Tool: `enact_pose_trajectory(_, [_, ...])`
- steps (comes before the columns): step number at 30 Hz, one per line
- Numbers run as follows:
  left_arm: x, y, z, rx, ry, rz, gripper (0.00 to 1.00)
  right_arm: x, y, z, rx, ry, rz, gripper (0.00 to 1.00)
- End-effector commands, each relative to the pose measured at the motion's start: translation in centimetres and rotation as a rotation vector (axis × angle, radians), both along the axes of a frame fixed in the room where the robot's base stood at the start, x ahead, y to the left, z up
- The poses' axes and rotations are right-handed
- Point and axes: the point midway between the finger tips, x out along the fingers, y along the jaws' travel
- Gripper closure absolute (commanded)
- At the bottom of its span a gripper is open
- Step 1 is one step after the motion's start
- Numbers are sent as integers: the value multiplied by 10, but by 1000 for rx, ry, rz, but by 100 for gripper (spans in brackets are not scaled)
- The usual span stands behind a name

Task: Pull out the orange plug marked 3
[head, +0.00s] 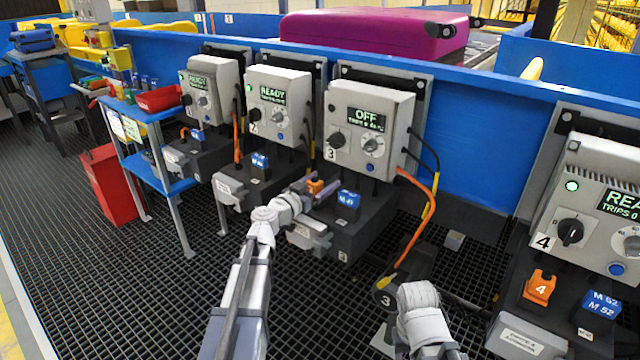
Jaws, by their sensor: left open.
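A blue plug (348,199) sits just right of the orange one. Part of my right arm shows at the bottom; its gripper is not visible.
Box 2 (278,100) and another box (210,90) stand to the left, both showing READY. Box 4 (590,200) with orange plug 4 (539,287) is at the right. An orange cable (420,235) hangs right of box 3. A red bin (112,185) stands left.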

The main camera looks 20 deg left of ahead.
Motion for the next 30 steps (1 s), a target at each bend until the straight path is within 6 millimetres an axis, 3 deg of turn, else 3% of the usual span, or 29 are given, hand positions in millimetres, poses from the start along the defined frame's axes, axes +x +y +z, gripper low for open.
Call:
enact_pose_trajectory(2, [0, 0, 0, 0, 0, 0, 22, 0, 0, 0, 0, 0, 0, 50])
enact_pose_trajectory(23, [0, 0, 0, 0, 0, 0, 100, 0, 0, 0, 0, 0, 0, 50])
enact_pose_trajectory(30, [0, 0, 1, 0, 0, 0, 100, 0, 0, 1, 0, 0, 0, 50])
